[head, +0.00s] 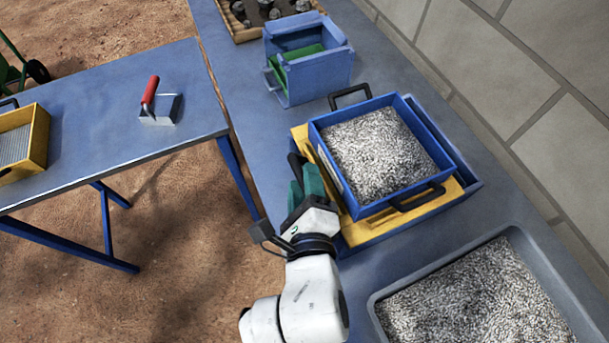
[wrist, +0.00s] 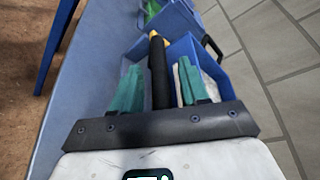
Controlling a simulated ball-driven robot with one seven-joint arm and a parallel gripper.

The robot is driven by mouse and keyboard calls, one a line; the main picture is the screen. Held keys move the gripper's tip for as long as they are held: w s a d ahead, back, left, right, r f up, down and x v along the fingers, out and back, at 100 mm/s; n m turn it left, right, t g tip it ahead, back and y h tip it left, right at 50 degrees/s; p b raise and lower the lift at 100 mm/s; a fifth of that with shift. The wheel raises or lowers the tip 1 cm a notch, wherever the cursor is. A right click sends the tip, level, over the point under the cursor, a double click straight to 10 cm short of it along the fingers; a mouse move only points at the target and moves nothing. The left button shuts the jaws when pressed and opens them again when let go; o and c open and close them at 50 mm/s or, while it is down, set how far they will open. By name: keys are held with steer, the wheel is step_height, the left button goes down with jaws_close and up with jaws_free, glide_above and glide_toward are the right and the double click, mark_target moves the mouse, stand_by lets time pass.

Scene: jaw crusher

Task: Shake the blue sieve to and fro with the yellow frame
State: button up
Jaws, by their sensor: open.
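The blue sieve (head: 375,208) is full of grey gravel and has black handles at its far and near ends. It sits on the yellow frame (head: 354,234), which rests over a blue base. My gripper (head: 304,174) is at the left side of the frame, its teal fingers open. In the wrist view, a black bar with a yellow end (wrist: 158,72) lies between the spread fingers. It appears to belong to the frame. I cannot tell whether either finger touches it. Part of the sieve (wrist: 213,88) shows behind the right finger.
A grey tray of gravel (head: 378,308) stands near me on the right. A blue box with green inside (head: 318,80) stands beyond the sieve. A wall runs along the right. A side table (head: 95,135) holds a red-handled trowel (head: 150,95) and a yellow box (head: 40,140).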

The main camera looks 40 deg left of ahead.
steer(key=shift+w+a+f, duration=0.1)
steer(key=shift+w+a, duration=0.25)
steer(key=shift+a, duration=0.1)
jaws_close()
stand_by(0.4)
